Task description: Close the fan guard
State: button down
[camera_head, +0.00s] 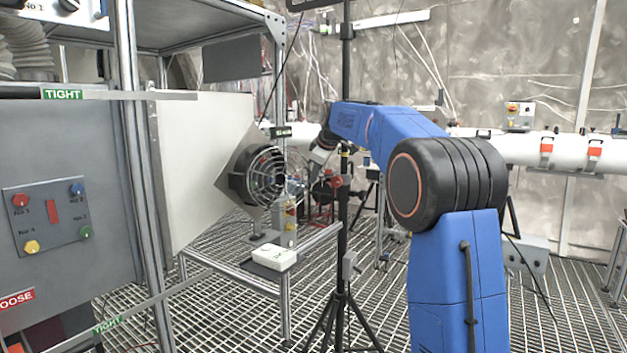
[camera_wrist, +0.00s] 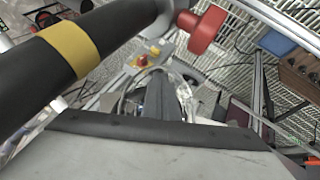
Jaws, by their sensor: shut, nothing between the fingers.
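The fan (camera_head: 243,176) is a dark round housing mounted on a pale square plate, left of centre in the head view. Its round wire guard (camera_head: 268,170) shows as concentric rings in front of the housing; whether it stands a little off the housing is hard to tell. My gripper (camera_head: 310,180) is just right of the guard, pointing down, small and partly lost against the clutter. In the wrist view its dark fingers (camera_wrist: 160,98) are shut and empty. Thin curved bright wires show beside them, and I cannot tell whether they touch.
A black tripod pole (camera_head: 346,230) with a red knob (camera_head: 337,181) stands close to my gripper; a red knob (camera_wrist: 203,30) is also near in the wrist view. A low metal table (camera_head: 235,272) holds a white box (camera_head: 275,256). A grey cabinet (camera_head: 60,180) stands left.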

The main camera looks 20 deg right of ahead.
jog(key=shift+w+d, duration=0.2)
jog(key=shift+w, duration=0.6)
jog(key=shift+w+d, duration=0.2)
jog(key=shift+w, duration=0.55)
